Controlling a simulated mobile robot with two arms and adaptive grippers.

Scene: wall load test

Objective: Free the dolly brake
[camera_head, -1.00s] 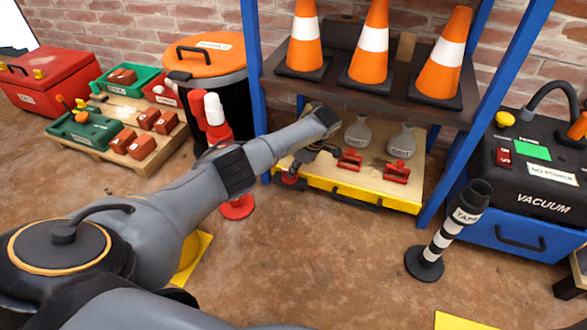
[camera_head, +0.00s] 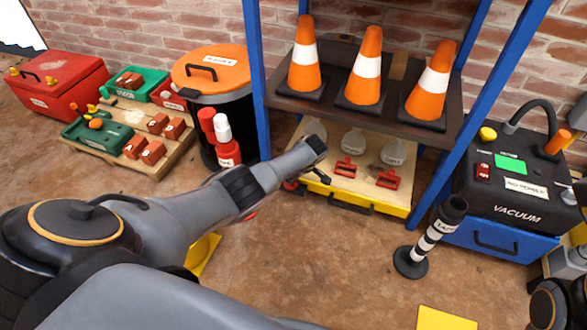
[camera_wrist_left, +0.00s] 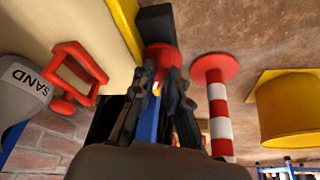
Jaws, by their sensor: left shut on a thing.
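The dolly is a pale board with a yellow front edge (camera_head: 352,202), low under the shelf. It carries grey sandbags marked SAND (camera_head: 352,141) and red frame-shaped pieces (camera_head: 388,179). The red brake (camera_head: 290,185) is at its front left corner; in the left wrist view the red brake piece (camera_wrist_left: 162,55) shows between my fingertips. My left gripper (camera_head: 304,181) is at that corner; the left wrist view shows its dark fingers (camera_wrist_left: 157,88) closed on the red piece. The fingers and arm hide part of the brake. My right gripper is not visible.
The blue-posted shelf holds three cones (camera_head: 365,67) above the dolly. A red-and-white post (camera_wrist_left: 216,115) and a yellow cylinder (camera_wrist_left: 288,110) stand beside the left gripper. A striped post (camera_head: 430,240) and the vacuum (camera_head: 510,190) are at right.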

